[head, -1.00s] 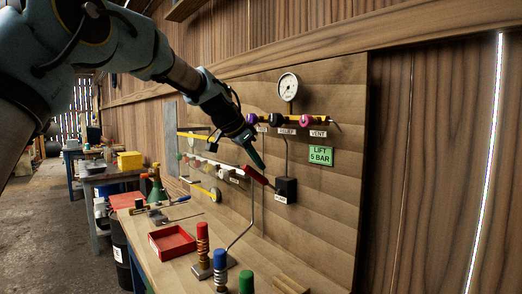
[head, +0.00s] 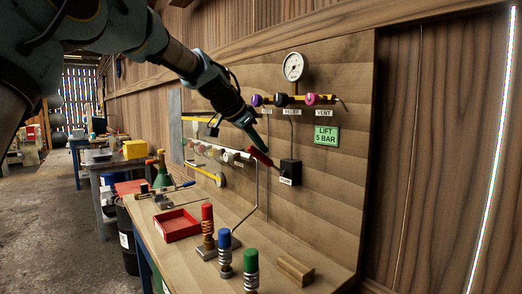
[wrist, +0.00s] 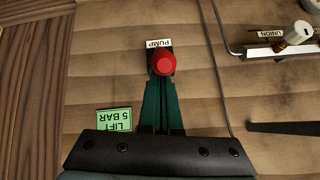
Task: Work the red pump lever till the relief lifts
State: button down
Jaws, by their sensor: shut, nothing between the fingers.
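The red pump lever (head: 259,156) sticks out from the black pump box (head: 290,173) on the wooden board, pointing left and tilted up. In the wrist view its red round end (wrist: 163,63) shows just beyond my fingertips, by the PUMP label (wrist: 158,43). My gripper (head: 261,146) is shut and empty, its dark green fingers at the lever from above. I cannot tell whether they touch it. The white round gauge (head: 294,67) is above; its needle is too small to read. The dark knob (head: 281,100) sits above the RELIEF label.
A purple knob (head: 256,100) and a pink VENT knob (head: 310,99) flank the relief knob. A green LIFT 5 BAR sign (head: 326,136) is right of the pump. Below, the bench holds a red tray (head: 177,225) and red, blue and green-topped posts.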

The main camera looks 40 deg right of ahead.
aim_at(250, 149)
jog(key=shift+a+f+b, duration=0.15)
jog(key=shift+f+b, duration=0.2)
jog(key=shift+b, duration=0.6)
jog(key=a+f+h+b, duration=0.1)
jog(key=f+b, duration=0.1)
jog(key=b, duration=0.5)
jog(key=shift+w+a+h, duration=0.1)
jog(key=shift+h, duration=0.3)
jog(key=a+f+h+b, duration=0.3)
jog(key=f+h+b, duration=0.3)
jog(key=b, duration=3.1)
notch_tip(250, 149, down, 2)
jog(key=shift+f+h, duration=0.25)
jog(key=shift+h, duration=0.15)
jog(key=shift+f+b, duration=0.25)
jog(key=shift+b, duration=0.4)
